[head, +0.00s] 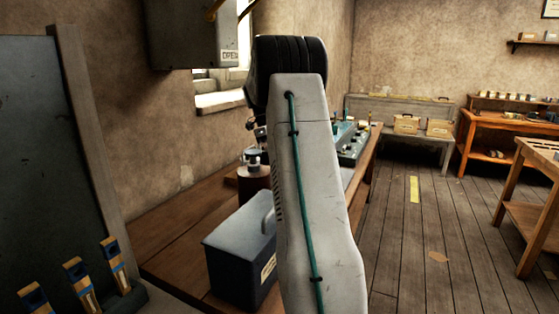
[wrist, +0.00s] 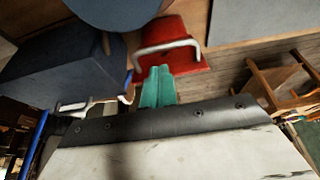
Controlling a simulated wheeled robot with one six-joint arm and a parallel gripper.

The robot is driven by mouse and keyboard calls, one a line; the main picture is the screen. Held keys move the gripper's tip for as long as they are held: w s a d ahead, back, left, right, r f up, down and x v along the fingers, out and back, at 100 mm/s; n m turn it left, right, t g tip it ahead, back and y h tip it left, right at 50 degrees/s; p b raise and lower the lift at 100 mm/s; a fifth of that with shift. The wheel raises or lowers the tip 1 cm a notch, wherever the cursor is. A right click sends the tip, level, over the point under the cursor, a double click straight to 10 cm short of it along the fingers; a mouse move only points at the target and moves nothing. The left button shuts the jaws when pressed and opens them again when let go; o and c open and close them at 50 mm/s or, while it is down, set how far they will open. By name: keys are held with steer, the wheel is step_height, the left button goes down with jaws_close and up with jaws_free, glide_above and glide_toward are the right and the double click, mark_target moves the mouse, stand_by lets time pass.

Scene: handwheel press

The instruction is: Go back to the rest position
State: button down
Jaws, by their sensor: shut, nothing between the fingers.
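My gripper shows in the wrist view as two teal fingers (wrist: 157,72), pressed together with nothing between them. They point toward a red object (wrist: 182,48) with a pale metal handle. I cannot tell whether they touch it. In the head view my pale grey arm with a green cable stands upright in the middle. I cannot make out my gripper there.
A dark blue-grey box (head: 238,258) stands on the wooden bench (head: 175,225), close left of my arm. A control panel (head: 352,142) stands behind the arm. A grey cabinet (head: 190,32) hangs upper left. The plank floor (head: 410,245) at right is open.

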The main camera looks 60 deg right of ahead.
steer(key=v, duration=0.5)
steer(key=shift+w+r, duration=0.1)
steer(key=shift+r, duration=0.15)
steer(key=s+a+f+n+t, duration=0.1)
steer(key=s+a+n, duration=0.3)
steer(key=a+n, duration=0.5)
steer(key=s+a+f+n+t, duration=0.1)
steer(key=s+a+n, duration=0.4)
steer(key=a+n, duration=0.5)
steer(key=s+a+f+n+t, duration=0.1)
steer(key=s+a+n, duration=0.3)
steer(key=a+n, duration=0.6)
steer(key=shift+s+a+f, duration=0.1)
steer(key=shift+s+a, duration=0.05)
steer(key=shift+a, duration=1.85)
steer(key=shift+s+a+f, duration=0.15)
steer(key=shift+a, duration=1.8)
steer(key=s+a+f+n+t, duration=0.1)
steer(key=s+a+n, duration=0.4)
steer(key=s+a, duration=0.5)
steer(key=shift+s+a+f+t+y, duration=0.25)
steer(key=shift+a+f+t+y, duration=0.05)
steer(key=shift+t, duration=0.5)
